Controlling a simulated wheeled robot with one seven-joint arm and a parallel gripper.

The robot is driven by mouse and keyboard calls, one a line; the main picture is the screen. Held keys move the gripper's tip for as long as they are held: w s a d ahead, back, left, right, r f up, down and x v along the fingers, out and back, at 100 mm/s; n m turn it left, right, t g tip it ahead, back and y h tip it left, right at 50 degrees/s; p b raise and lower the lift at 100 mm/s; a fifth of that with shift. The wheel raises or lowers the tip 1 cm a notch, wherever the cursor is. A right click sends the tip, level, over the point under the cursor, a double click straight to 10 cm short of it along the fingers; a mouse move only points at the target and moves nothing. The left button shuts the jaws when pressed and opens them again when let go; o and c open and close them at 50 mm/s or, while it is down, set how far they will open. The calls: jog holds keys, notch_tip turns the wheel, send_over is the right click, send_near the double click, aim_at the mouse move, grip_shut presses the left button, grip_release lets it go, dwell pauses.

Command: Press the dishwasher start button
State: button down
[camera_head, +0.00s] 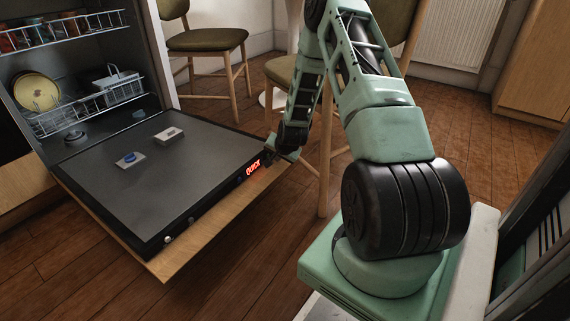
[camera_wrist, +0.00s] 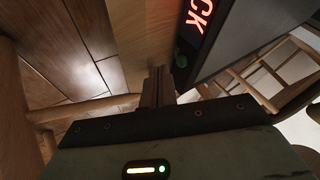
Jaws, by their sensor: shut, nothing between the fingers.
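The dishwasher door (camera_head: 150,195) is folded down open. A red lit display (camera_head: 253,167) on its edge reads "QUICK" in the head view; its last letters also show in the wrist view (camera_wrist: 197,15). My gripper (camera_head: 270,157) is at the far end of the panel in the head view, past the display.
Two round knobs (camera_head: 168,239) sit at the near end of the panel. The racks hold dishes, including a yellow plate (camera_head: 37,91). Wooden chairs (camera_head: 205,45) stand behind the door and near my arm. The wooden floor (camera_head: 250,270) in front is clear.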

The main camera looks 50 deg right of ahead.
jog(key=shift+w+a, duration=0.1)
jog(key=shift+w, duration=0.7)
